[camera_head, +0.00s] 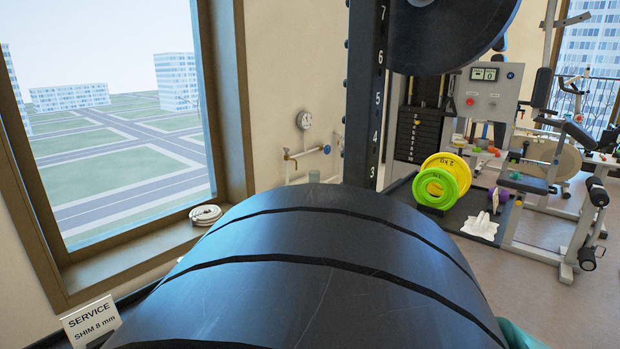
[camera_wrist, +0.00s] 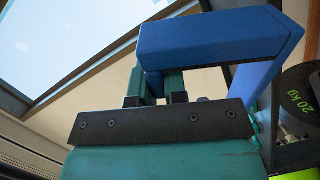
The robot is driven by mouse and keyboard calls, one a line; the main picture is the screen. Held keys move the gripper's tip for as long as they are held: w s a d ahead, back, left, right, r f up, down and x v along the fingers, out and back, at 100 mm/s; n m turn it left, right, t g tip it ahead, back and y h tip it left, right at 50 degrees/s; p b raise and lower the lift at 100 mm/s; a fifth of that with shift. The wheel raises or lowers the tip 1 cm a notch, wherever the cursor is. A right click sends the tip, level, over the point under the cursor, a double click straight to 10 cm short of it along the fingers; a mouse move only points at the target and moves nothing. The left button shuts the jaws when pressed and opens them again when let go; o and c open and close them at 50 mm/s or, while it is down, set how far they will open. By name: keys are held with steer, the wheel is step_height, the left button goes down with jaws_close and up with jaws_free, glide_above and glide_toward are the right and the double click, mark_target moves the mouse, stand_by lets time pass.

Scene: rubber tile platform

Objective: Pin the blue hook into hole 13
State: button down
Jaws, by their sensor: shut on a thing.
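The blue hook (camera_wrist: 210,42) fills the top of the wrist view, a thick angular piece with a long bar and an arm bent down at the right. My gripper (camera_wrist: 156,86), with teal fingers, is shut on the hook near its left end. The head view does not show the hook; a teal part (camera_head: 518,335) shows at its lower right edge. The dark upright (camera_head: 365,105) in the head view carries white numbers 3 to 7 and small pegs or knobs along its left edge. Hole 13 is not in view.
A large dark curved form (camera_head: 320,255) with black grooves blocks the head view's lower middle. A dark disc (camera_head: 450,30) is beside the upright. A dark 20 kg plate (camera_wrist: 297,100) shows at the wrist view's right. A window (camera_head: 110,110) is left; gym machines (camera_head: 490,95) stand right.

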steer(key=w+d+r+m+g+h+p, duration=0.1)
steer(key=w+d+r+m+g+h, duration=0.2)
steer(key=d, duration=0.4)
steer(key=w+d+r+m+h+p, duration=0.1)
steer(key=w+d+m+h, duration=0.15)
steer(key=d+m, duration=0.35)
steer(key=w+d+r+m+g+h+p, duration=0.2)
steer(key=w+d+m+h, duration=0.15)
steer(key=d, duration=0.45)
steer(key=s+d+r+m+g+y+p, duration=0.15)
steer(key=s+d+r+g, duration=0.35)
steer(key=s, duration=0.5)
steer(key=s+d+r+m+g+y+p, duration=0.1)
steer(key=s+d+r+g+y+p, duration=0.15)
steer(key=s+d+r, duration=0.6)
steer(key=w+d+f+m+h, duration=0.1)
steer(key=w+d+f+m, duration=0.15)
steer(key=w+f, duration=1.05)
steer(key=w+d+f+m, duration=0.2)
steer(key=d+f, duration=0.2)
steer(key=f, duration=0.5)
steer(key=w+d+f+m+t, duration=0.1)
steer(key=d+f, duration=0.4)
steer(key=f, duration=0.4)
steer(key=shift+w+d+m+h, duration=0.3)
steer(key=shift+w+m+h, duration=0.05)
steer(key=shift+w+h, duration=0.05)
